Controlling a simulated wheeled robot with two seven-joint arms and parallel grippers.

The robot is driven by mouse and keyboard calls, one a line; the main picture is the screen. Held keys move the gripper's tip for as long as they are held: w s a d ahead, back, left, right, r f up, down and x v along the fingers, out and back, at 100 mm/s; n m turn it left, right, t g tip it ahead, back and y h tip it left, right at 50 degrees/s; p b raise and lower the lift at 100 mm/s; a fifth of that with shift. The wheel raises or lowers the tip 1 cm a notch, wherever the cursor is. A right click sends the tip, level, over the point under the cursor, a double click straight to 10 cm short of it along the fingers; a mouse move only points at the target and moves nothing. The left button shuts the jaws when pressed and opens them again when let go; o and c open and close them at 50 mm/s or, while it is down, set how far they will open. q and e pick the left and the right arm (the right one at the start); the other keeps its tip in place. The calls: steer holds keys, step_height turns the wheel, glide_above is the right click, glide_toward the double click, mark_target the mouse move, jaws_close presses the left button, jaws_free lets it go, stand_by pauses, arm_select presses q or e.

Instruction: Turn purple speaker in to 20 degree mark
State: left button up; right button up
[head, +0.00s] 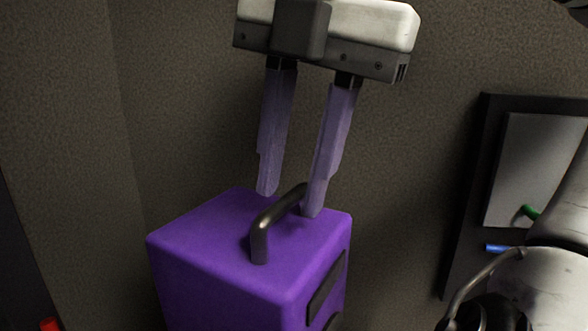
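The purple speaker (205,255) is a box in the lower middle of the head view, with its lower part cut off by the bottom edge. A dark curved handle (262,232) stands on its top. Dark patches show on its right-hand face. My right gripper (290,204) points down over the top, with its two pale fingers spread apart. One fingertip is on the far left side of the handle, the other is at its right side near the far end. Whether either finger touches the handle cannot be told. No degree marks are visible. My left gripper is not in view.
A dark-framed grey panel (540,160) is on the right, with a green piece (530,211) and a blue piece (497,248) near it. A small red thing (49,324) shows at the lower left. Plain brown-grey walls stand behind the speaker.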

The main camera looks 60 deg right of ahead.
steer(key=shift+r, duration=0.1)
step_height(320, 180, up, 10)
steer(key=s+p, duration=0.1)
steer(key=s, duration=0.1)
steer(key=shift+p, duration=0.35)
stand_by(0.4)
